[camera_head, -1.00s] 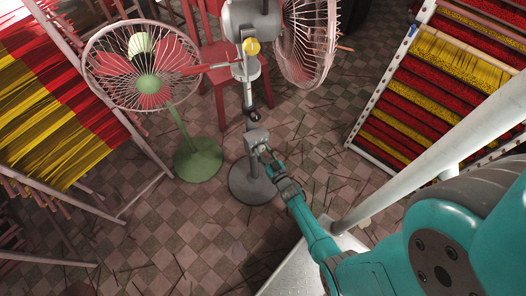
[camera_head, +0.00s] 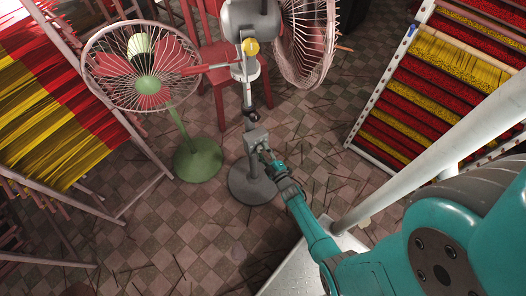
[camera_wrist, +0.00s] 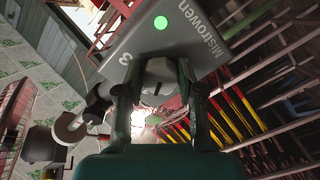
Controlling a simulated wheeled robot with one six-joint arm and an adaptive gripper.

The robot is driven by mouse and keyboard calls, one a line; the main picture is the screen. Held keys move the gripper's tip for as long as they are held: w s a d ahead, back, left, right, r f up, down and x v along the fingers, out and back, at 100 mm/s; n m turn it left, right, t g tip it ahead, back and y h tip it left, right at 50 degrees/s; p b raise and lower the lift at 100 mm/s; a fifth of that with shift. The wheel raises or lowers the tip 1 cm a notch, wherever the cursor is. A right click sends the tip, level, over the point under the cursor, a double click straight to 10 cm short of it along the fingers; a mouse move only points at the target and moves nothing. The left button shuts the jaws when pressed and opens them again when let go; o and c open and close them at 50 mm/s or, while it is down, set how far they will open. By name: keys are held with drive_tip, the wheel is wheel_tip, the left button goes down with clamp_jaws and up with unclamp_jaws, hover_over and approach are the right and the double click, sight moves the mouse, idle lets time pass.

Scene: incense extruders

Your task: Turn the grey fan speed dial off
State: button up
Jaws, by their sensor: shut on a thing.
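The grey pedestal fan's control box (camera_head: 256,136) sits low on its stand in the head view. In the wrist view the box (camera_wrist: 190,28) fills the top, with a lit green spot, a "3" mark and upside-down lettering. The grey fan speed dial (camera_wrist: 160,68) sticks out from the box between my two fingers. My gripper (camera_wrist: 158,76) is shut on the dial, one finger on each side. In the head view my gripper (camera_head: 264,152) touches the box area from the lower right, and the dial is hidden there.
A green-based fan (camera_head: 198,160) stands close on the left. A red chair (camera_head: 216,75) is behind the grey fan. Racks of red and yellow incense (camera_head: 430,85) stand at the right and left (camera_head: 45,110). Tiled floor with scattered sticks lies around the grey base (camera_head: 250,188).

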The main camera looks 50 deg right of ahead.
drive_tip(key=n, duration=0.5)
drive_tip(key=shift+r+n, duration=0.1)
drive_tip(key=shift+n, duration=0.3)
idle(0.4)
drive_tip(key=o, duration=1.1)
drive_tip(key=shift+o, duration=0.2)
drive_tip(key=v, duration=1.2)
